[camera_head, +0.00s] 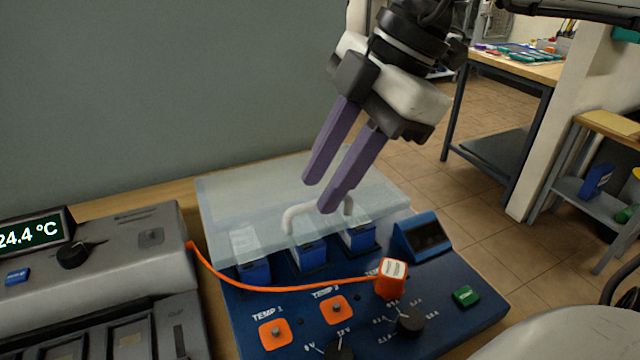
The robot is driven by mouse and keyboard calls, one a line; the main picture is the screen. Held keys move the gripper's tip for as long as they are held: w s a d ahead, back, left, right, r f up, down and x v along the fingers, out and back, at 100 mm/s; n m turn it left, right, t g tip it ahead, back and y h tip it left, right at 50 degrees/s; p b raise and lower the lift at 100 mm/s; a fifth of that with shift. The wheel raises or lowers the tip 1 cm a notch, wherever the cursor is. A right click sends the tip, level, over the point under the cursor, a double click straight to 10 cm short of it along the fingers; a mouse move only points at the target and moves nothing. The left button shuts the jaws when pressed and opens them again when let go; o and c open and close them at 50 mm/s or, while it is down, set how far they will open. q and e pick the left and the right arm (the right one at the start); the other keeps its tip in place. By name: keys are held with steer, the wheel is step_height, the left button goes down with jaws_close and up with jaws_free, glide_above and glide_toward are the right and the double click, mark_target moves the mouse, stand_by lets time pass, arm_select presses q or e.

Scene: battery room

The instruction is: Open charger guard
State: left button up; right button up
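The charger guard (232,203) is a clear, see-through cover lying over the back of the blue charger (265,310). It looks lowered, over several blue battery packs (309,256). A pale curved handle (291,220) stands on the guard. My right gripper (317,195) comes down from above, with two purple fingers apart and a gap between them. Its fingertips are right at the handle, and the nearer finger hides part of the bar. I cannot tell whether they touch it. My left gripper is not in view.
An orange plug (392,278) with an orange cable (290,288) sits on the charger's front panel, near dark knobs and a green button (466,297). A grey device (130,260) reading 24.4 °C stands at left. A wall is close behind. Workbenches stand at right beyond open floor.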

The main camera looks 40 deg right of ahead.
steer(key=shift+x, duration=0.9)
jaws_close()
